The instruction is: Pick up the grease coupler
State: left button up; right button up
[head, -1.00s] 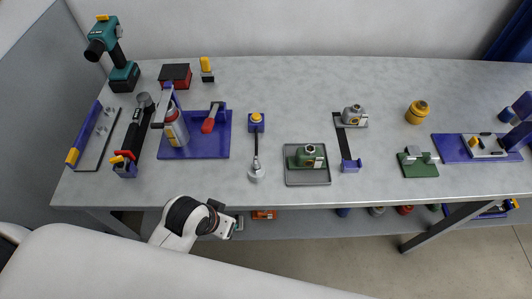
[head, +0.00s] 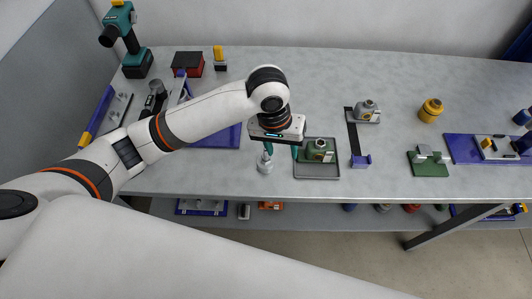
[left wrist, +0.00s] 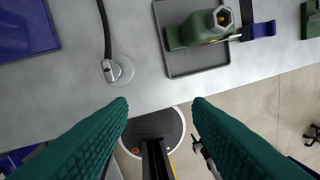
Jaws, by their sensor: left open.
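The grease coupler (left wrist: 110,74) is a small metal end piece on a black hose, at a pale round base (left wrist: 123,66) on the table, in the upper left of the left wrist view. In the head view the coupler (head: 265,157) and its base (head: 265,167) show just below my left gripper, near the table's front edge. My left gripper (head: 281,153) is open, with teal fingers pointing down and nothing between them. In the left wrist view the left gripper (left wrist: 160,104) lies below and right of the coupler, apart from it. My arm hides the upper hose in the head view.
A grey tray (head: 317,173) with a green block (head: 319,150) stands close right of the coupler. A blue hose-side fixture board (head: 215,139) lies left, partly behind my arm. The table's front edge (left wrist: 165,103) is near; floor lies beyond it.

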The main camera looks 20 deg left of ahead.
aim_at(265, 152)
pick_arm(q)
jog(key=w+a+r+n+y, duration=0.2)
jog(key=w+a+r+n, duration=0.1)
jog(key=a+r, duration=0.1)
jog(key=shift+g, duration=0.3)
notch_tip(265, 152, down, 7)
jog(key=shift+s+a+r+p, duration=0.1)
jog(key=shift+s+p, duration=0.05)
jog(key=shift+p, duration=0.3)
jog(key=shift+a+f+p, duration=0.15)
jog(key=shift+f+p, duration=0.15)
jog(key=shift+f, duration=1.05)
jog(key=shift+a+f+p, duration=0.1)
jog(key=shift+f+p, duration=0.2)
jog(key=shift+f, duration=1)
grip_shut()
